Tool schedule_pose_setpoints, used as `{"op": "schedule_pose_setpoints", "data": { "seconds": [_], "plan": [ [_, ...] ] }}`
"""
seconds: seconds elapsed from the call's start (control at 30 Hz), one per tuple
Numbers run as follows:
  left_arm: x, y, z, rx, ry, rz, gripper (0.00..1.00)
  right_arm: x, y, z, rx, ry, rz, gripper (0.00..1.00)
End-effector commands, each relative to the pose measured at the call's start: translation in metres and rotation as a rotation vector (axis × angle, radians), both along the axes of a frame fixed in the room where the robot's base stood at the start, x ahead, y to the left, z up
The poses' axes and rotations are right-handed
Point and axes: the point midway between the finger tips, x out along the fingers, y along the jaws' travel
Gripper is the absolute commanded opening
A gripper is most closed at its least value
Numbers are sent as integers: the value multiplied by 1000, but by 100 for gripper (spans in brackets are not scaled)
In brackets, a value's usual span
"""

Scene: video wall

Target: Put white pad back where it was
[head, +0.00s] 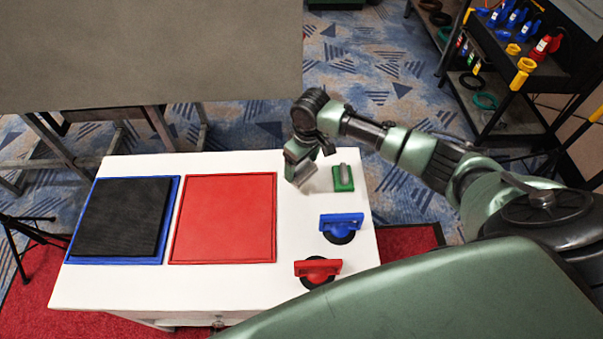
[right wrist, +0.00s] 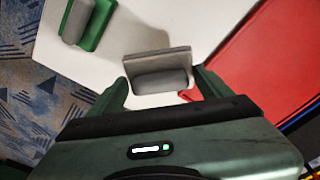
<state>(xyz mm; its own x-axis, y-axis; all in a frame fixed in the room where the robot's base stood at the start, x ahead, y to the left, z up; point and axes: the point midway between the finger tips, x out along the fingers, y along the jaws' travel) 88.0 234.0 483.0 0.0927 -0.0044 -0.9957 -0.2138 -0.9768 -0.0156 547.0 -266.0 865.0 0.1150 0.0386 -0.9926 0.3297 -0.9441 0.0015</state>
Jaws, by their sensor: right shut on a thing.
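My right gripper (head: 300,163) is over the right part of the white table, just left of the green block. It is shut on a pale grey-white pad (head: 303,180). In the right wrist view the pad (right wrist: 158,58) sits between the fingertips of the gripper (right wrist: 160,88), its thick grey grip towards me. A shadow on the table lies beside the pad; I cannot tell whether the pad touches the table. My left gripper is not in view.
On the white table (head: 120,288) lie a blue tray (head: 75,248) with a black pad (head: 122,217) and a red panel (head: 224,218). A green block with grey grip (head: 343,184), a blue-handled piece (head: 341,222) and a red-handled piece (head: 317,267) line the right side. A grey board (head: 150,50) stands behind.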

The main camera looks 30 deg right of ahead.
Motion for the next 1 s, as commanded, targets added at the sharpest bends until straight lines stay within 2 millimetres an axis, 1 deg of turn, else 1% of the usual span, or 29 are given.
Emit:
{"op": "schedule_pose_setpoints", "data": {
  "seconds": [0.03, 0.23, 0.43, 0.53, 0.7, 0.73, 0.77, 0.8, 1.0],
  "plan": [
    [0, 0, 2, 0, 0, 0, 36, 0, 0, -7, 1, 1, -2, 47],
    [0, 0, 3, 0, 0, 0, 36, 0, 0, -25, 1, 1, 0, 47],
    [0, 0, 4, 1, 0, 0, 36, 0, 0, -52, 0, 1, -1, 47],
    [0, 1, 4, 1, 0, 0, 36, 0, 1, -56, 0, -1, 1, 47],
    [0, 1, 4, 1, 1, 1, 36, 0, 0, -57, 0, -1, 1, 47],
    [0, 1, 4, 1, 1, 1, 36, 0, 0, -57, 1, 0, 1, 88],
    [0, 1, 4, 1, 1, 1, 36, 0, 0, -57, 1, 0, 1, 96],
    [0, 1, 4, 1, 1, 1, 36, 0, 0, -57, 1, 0, 1, 100],
    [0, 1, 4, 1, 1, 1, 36, 0, 0, -56, 0, -1, 0, 100]
  ]
}}
